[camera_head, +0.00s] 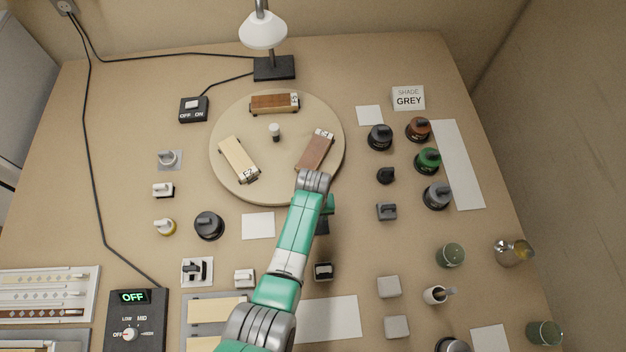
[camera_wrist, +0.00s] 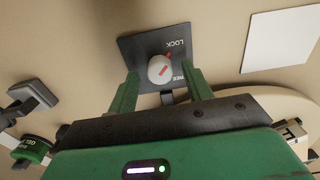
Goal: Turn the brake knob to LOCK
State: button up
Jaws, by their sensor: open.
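The brake knob (camera_wrist: 160,69) is a small pale round knob with a red mark, on a black plate (camera_wrist: 135,48) in the wrist view. LOCK is printed on the plate above and right of the knob. My gripper (camera_wrist: 161,84) is open, one finger to each side of the knob with gaps between. In the head view my arm hides the knob; a green finger of my gripper (camera_head: 328,204) shows beside the wrist.
A round turntable (camera_head: 225,165) carrying several labelled blocks lies just beyond my gripper. A lamp (camera_head: 264,35) stands behind it. Several dark knobs (camera_head: 386,175) and jars stand at the right. A white card (camera_head: 258,226) lies flat left of my arm. A dial box (camera_head: 137,320) reads OFF.

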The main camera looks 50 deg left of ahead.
notch_tip(320, 180, up, 8)
jog(key=shift+f+p, duration=0.25)
jog(key=shift+p, duration=0.85)
